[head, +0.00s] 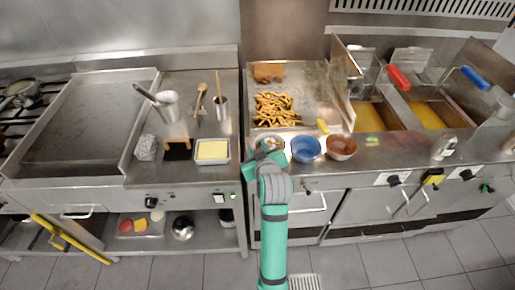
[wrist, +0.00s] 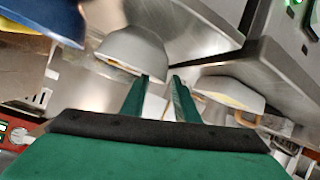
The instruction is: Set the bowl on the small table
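A small pale bowl (head: 272,139) stands at the counter's front edge in the head view, partly hidden behind my gripper (head: 264,152). A blue bowl (head: 306,149) and a metal bowl with brown contents (head: 341,147) stand to its right. In the wrist view, my gripper's two green fingers (wrist: 161,82) are apart with a gap between them. A grey bowl (wrist: 135,48) lies just beyond the left fingertip; I cannot tell if they touch. The blue bowl also shows at upper left (wrist: 48,18). I cannot make out a separate small table.
A tray of fries (head: 276,108) lies behind the bowls, with fryers (head: 432,113) to the right. Left are a butter-coloured tray (head: 212,151), utensil pots (head: 168,107) and a griddle (head: 80,115). A lower shelf (head: 160,232) holds food and a metal bowl. Tiled floor is open in front.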

